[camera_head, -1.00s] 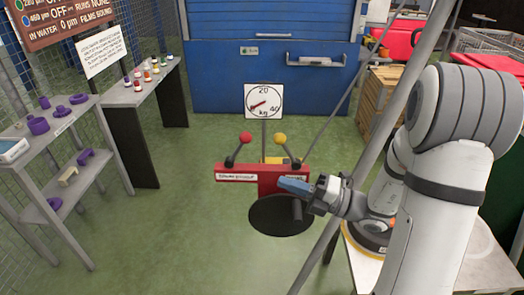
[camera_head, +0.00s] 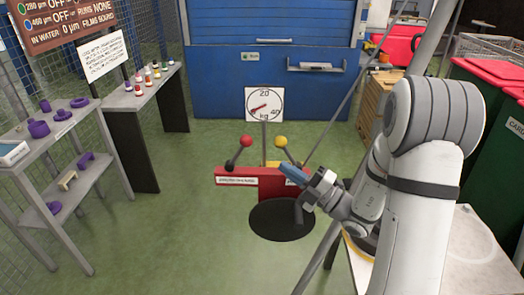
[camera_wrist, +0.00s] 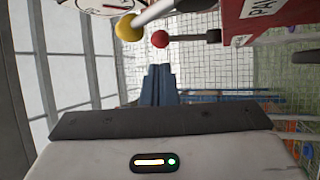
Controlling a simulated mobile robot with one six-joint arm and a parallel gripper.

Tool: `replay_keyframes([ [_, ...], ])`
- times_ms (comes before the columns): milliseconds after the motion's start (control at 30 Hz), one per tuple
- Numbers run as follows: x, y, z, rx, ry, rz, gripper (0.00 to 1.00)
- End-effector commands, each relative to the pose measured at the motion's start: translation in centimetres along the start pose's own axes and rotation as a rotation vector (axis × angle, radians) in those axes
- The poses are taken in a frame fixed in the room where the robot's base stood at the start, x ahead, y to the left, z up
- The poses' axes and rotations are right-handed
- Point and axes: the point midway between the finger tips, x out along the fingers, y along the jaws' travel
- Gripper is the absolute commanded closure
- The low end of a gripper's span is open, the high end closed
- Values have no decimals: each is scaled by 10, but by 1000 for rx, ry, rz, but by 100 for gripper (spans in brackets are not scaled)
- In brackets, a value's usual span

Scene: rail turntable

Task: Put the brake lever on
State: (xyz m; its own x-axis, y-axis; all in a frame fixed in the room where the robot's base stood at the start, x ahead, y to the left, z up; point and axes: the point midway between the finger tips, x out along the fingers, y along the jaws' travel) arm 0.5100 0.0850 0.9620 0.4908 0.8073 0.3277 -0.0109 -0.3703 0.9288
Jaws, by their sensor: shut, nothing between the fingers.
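A red lever box (camera_head: 233,182) carries two levers. The left lever has a red knob (camera_head: 246,140) and leans up to the right. The right lever has a yellow knob (camera_head: 281,141) and leans up to the left. Both knobs, yellow (camera_wrist: 128,27) and red (camera_wrist: 160,39), show at the top of the wrist view. I cannot tell from the labels which lever is the brake. My gripper (camera_head: 291,171) is shut and empty, its blue fingers just below the yellow-knobbed lever, in front of the box's right end. Whether it touches is unclear.
A dial marked in kg (camera_head: 264,104) stands behind the levers. A dark round plate (camera_head: 275,222) is below the box. A grey diagonal pole (camera_head: 352,185) runs beside my arm. A shelf with purple parts (camera_head: 75,185) stands left; the green floor between is clear.

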Motion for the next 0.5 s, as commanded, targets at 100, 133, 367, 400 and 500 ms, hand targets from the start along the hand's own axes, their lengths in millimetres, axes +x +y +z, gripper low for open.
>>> replay_keyframes([
  [100, 28, 0, -2, -2, 6, 0, 100],
  [133, 34, 0, -2, -1, 6, 0, 100],
  [367, 73, 0, -1, -2, 3, 1, 100],
  [400, 78, 0, -1, -2, 3, 1, 100],
  [500, 85, 0, 0, -2, 0, 0, 100],
])
